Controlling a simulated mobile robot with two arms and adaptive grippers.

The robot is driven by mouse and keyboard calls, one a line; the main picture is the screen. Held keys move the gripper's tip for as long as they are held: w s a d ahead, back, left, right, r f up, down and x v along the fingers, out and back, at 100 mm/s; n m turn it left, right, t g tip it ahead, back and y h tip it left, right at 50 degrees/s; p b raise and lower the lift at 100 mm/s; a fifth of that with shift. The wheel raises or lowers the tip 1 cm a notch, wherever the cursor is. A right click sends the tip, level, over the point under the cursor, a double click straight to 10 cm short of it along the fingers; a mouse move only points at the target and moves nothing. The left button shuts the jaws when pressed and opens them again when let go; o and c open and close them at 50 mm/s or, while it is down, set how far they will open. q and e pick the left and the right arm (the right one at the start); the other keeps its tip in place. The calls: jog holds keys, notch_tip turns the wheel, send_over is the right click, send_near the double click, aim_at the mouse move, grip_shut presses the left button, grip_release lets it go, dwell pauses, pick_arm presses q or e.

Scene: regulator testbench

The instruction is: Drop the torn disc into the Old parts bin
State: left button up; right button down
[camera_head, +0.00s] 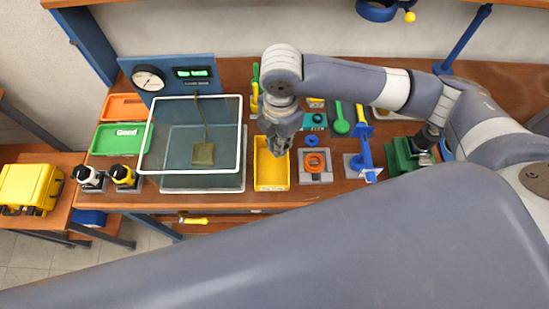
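My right gripper (278,146) points down over the yellow bin (271,184) in the middle of the bench. Its fingers are small and dark, and I cannot tell whether they are open or hold anything. I cannot make out a torn disc. An orange ring (314,153) sits on a grey square block to the right of the yellow bin, with a small blue ring (312,141) behind it. No "Old parts" label is readable on any bin. My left gripper is not in view.
A blue stand (366,160) and green fixture (403,155) are to the right.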

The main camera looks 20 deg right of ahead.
jog(key=shift+a+n, duration=0.3)
jog(key=shift+n, duration=0.3)
pick_arm(q)
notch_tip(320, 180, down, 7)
jog(key=b, duration=0.7)
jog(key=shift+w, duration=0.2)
pick_arm(e)
notch_tip(320, 180, down, 6)
jog(key=c, duration=1.6)
grip_release()
jog(key=shift+r, duration=0.1)
